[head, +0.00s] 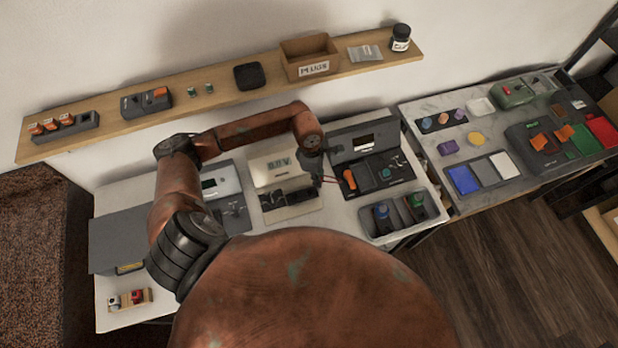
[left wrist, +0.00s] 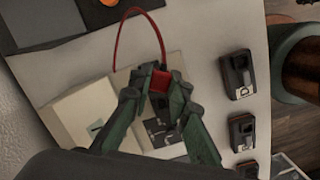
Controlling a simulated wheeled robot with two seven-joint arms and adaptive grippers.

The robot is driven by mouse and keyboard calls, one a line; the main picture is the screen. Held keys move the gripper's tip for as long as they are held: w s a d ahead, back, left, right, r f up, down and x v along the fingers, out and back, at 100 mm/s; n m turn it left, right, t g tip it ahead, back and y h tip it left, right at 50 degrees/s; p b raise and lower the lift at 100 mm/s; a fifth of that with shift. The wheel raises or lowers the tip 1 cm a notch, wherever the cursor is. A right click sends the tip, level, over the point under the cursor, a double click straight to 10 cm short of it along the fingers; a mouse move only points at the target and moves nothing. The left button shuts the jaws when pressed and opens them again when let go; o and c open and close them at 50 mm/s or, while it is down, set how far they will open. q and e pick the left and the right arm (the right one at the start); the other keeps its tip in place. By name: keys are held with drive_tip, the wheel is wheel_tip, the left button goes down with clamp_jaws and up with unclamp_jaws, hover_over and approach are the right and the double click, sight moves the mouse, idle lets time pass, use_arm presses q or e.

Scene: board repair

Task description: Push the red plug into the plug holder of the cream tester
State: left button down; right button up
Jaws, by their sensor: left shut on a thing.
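The cream tester (head: 270,168) stands on the white table in the head view, its display reading about 0.0 V. It also shows in the left wrist view (left wrist: 85,115), with a dark panel on its base. My left gripper (head: 317,182) is over the right side of the tester's base. In the left wrist view my left gripper (left wrist: 160,92) is shut on the red plug (left wrist: 160,80), and a thin red cable (left wrist: 118,40) loops away from it. The gripper hides the plug's tip and the plug holder, so I cannot tell whether they touch. My right gripper is not in view.
A dark tester (head: 372,160) with an orange part stands close on the right, and a grey tester (head: 222,185) on the left. A grey two-bin tray (head: 398,215) is at the front right. A wooden shelf (head: 215,100) runs along the wall behind.

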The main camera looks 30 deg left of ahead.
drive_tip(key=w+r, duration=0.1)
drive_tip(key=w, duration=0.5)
use_arm(q)
drive_tip(key=a+f+n, duration=0.1)
drive_tip(key=f+n, duration=0.1)
drive_tip(key=a+f+n, duration=0.1)
drive_tip(key=f+n, duration=0.1)
drive_tip(key=s+a+f+n+t+b, duration=0.1)
drive_tip(key=f+n, duration=0.1)
drive_tip(key=shift+s+a+f+n, duration=0.1)
drive_tip(key=shift+a+f+n, duration=0.05)
drive_tip(key=shift+f+n, duration=0.2)
drive_tip(key=shift+f+b, duration=0.8)
drive_tip(key=shift+f, duration=0.3)
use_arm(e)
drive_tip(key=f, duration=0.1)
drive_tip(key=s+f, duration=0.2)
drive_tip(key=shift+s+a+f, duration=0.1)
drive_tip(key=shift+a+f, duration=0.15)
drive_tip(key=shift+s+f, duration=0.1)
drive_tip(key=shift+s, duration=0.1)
use_arm(q)
drive_tip(key=shift+b, duration=0.3)
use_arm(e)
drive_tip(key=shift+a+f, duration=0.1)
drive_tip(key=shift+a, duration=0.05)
